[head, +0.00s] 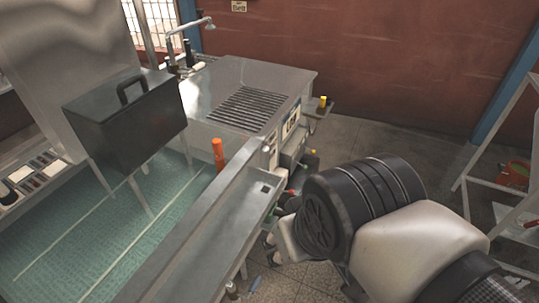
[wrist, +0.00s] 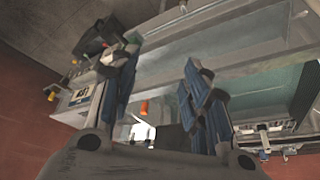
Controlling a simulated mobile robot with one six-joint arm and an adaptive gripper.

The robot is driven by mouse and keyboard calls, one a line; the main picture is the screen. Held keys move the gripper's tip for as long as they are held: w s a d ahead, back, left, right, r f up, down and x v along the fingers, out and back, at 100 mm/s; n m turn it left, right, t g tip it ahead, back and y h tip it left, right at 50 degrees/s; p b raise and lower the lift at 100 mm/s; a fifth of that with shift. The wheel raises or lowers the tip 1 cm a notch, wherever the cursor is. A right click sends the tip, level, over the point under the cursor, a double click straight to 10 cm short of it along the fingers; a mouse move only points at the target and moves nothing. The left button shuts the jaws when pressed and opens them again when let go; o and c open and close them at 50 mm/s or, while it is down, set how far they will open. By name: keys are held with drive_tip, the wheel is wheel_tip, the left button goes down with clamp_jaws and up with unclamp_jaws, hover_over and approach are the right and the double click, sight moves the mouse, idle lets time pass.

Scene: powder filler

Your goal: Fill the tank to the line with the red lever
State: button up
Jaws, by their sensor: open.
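A small red end (head: 290,191), likely of the red lever, shows at the front of the machine in the head view, close to my arm; its full shape is too small to tell. The tank (head: 105,225) is the greenish basin with pale lines on the left; a powder level is not clear. My gripper (head: 270,248) is low beside the metal trough, partly hidden by my wrist. In the wrist view my gripper (wrist: 161,58) is open, its blue-padded fingers spread, with nothing held between them. An orange-red cylinder (head: 218,152) stands at the trough's far edge; it also shows in the wrist view (wrist: 144,107).
A black box with a handle (head: 125,112) stands above the tank. A steel counter with a grate (head: 245,108) lies behind the trough (head: 205,245). A yellow knob (head: 322,101) is at the counter's right. A white frame rack (head: 470,180) stands at right; floor between is free.

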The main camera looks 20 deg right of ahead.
idle(0.3)
drive_tip(key=w+a+f+m+g+y, duration=0.4)
drive_tip(key=a+f+m+g+y, duration=0.15)
drive_tip(key=a+g+y, duration=0.35)
drive_tip(key=w+a+f+m+g+y, duration=0.4)
drive_tip(key=a+m+g, duration=0.3)
drive_tip(key=a, duration=0.4)
drive_tip(key=shift+y, duration=0.4)
drive_tip(key=b+x, duration=0.1)
drive_tip(key=x, duration=0.5)
drive_tip(key=b+x, duration=0.1)
drive_tip(key=x, duration=0.4)
drive_tip(key=b+x, duration=0.2)
drive_tip(key=x, duration=0.4)
drive_tip(key=shift+s+f, duration=0.15)
drive_tip(key=shift+s, duration=0.45)
drive_tip(key=shift+c, duration=0.3)
clamp_jaws()
